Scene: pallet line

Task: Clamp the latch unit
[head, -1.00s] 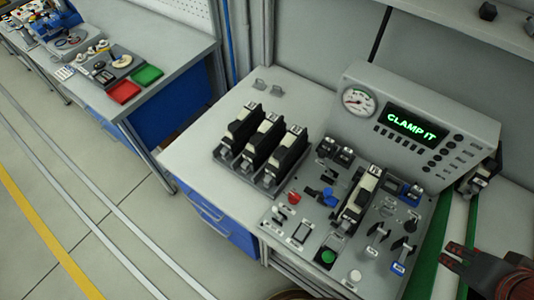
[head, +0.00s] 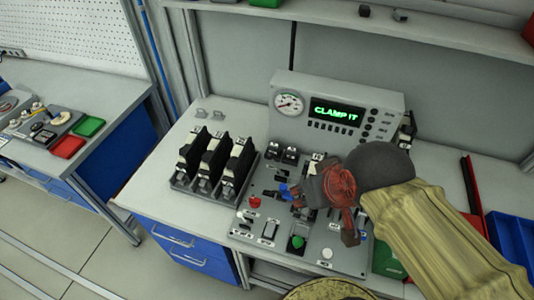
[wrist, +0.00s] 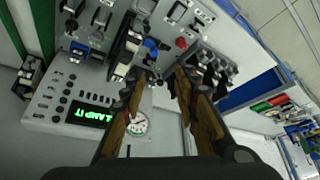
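The latch unit, a black and pale block, sits in the middle of the grey control panel (head: 243,228). In the head view my gripper hides most of it. The unit (wrist: 127,48) shows more fully in the wrist view. A blue handle (head: 284,189) is beside the unit; it also shows in the wrist view (wrist: 151,46). My gripper (head: 330,195) is above the panel, close to the unit and handle. In the wrist view its two fingers are spread apart (wrist: 153,80), with nothing held between them. The display (head: 337,111) reads "CLAMP IT".
Several similar units stand in a rack (head: 212,160) left of the panel. A dial gauge (head: 289,103) is on the console behind. A red button (head: 255,201) and a green button (head: 297,242) are on the panel. A blue tray (head: 512,240) lies at right.

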